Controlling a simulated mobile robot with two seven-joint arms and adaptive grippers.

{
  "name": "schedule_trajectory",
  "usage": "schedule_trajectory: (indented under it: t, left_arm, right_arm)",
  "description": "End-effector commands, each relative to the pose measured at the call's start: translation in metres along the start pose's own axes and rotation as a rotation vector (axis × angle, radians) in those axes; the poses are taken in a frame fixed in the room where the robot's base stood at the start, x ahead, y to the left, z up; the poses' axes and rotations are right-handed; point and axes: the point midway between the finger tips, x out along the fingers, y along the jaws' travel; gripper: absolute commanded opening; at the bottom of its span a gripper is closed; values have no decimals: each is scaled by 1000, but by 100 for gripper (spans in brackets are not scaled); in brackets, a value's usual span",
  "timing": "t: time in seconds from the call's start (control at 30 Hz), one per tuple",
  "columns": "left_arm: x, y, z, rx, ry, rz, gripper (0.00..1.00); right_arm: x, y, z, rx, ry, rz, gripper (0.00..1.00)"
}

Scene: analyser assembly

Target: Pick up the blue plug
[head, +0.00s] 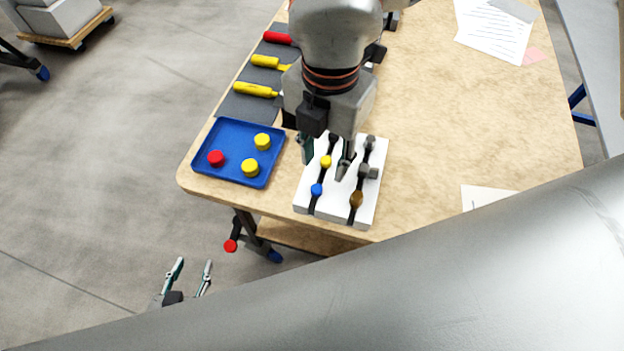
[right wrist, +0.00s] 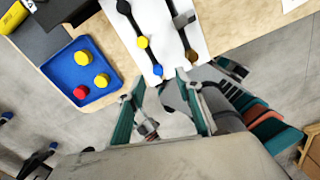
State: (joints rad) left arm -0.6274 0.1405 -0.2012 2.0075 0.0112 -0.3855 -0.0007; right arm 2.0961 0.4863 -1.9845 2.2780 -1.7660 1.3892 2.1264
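The blue plug (head: 316,189) sits on a black strip on the white block (head: 339,213), near the block's front edge. A yellow plug (head: 326,161) sits behind it on the same strip. My right gripper (head: 326,158) is open above the block, its fingers apart and empty. In the right wrist view the blue plug (right wrist: 157,71) shows in the gap between the right fingertips (right wrist: 160,77). I cannot tell how far above it they are. My left gripper (head: 190,270) is open and empty, off the table's front left over the floor.
A brown plug (head: 356,199) and grey parts (head: 368,172) stand on the block's right strip. A blue tray (head: 230,177) with one red and two yellow round pieces lies to the left. Tools with red and yellow handles (head: 256,90) lie behind it. The table's right side is mostly clear.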

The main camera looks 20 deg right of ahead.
Motion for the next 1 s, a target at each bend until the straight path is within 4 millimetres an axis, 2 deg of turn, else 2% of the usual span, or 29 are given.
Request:
schedule_trajectory:
  t: [0.37,0.6,0.93,1.0]
  left_arm:
    - [-2,3,10,0,-15,4,40]
    - [-2,4,12,1,-19,5,40]
    - [0,2,7,3,-10,2,40]
    - [0,1,6,3,-8,2,40]
  right_arm:
    - [37,3,-4,1,-4,-2,35]
    - [70,7,-10,3,-3,-2,35]
    - [76,7,-10,4,-3,1,35]
    - [76,7,-10,4,-3,1,17]
